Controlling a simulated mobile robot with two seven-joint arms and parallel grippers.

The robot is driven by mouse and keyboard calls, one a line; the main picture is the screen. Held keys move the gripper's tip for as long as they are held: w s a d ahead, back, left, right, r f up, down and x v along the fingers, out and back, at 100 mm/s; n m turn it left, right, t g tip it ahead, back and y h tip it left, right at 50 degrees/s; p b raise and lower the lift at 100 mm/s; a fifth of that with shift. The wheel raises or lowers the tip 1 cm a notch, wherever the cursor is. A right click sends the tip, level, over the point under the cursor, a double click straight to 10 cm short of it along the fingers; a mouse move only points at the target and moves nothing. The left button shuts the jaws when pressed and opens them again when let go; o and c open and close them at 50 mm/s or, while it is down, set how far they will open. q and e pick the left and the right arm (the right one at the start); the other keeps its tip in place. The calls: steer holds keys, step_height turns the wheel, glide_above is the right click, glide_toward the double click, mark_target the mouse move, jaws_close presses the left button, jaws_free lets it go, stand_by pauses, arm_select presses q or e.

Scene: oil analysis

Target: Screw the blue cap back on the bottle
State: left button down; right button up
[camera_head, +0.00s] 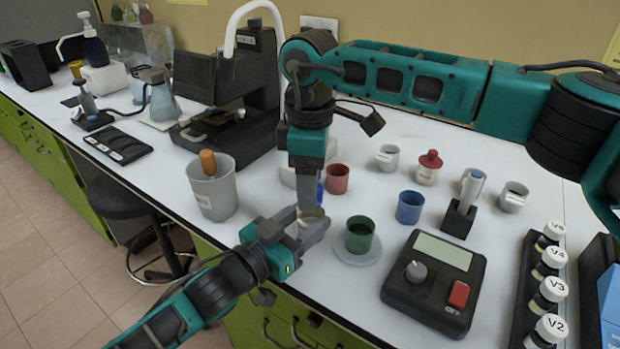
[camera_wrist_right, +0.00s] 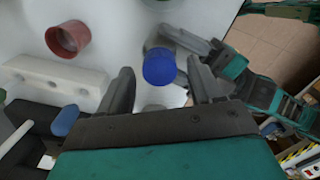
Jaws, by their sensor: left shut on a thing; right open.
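The blue cap (camera_head: 319,192) shows just above the pale bottle (camera_head: 309,213). In the right wrist view the blue cap (camera_wrist_right: 160,68) is between my right fingers and appears to sit on the bottle's top; whether it is threaded I cannot tell. My left gripper (camera_head: 313,230) comes in low from the left and is shut on the bottle, which stands about upright at the table's front edge. My right gripper (camera_wrist_right: 158,78) points down from above, open, with a finger on each side of the cap and visible gaps. The bottle is mostly hidden by my grippers.
A red cup (camera_head: 338,178) stands close behind the cap. A green cup (camera_head: 359,235) on a saucer (camera_head: 372,256), a blue cup (camera_head: 410,208) and a black device (camera_head: 402,292) stand to the right. A grey beaker (camera_head: 226,209) stands left, before a microscope (camera_head: 262,118).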

steer(key=shift+r, duration=2.25)
steer(key=shift+c, duration=0.5)
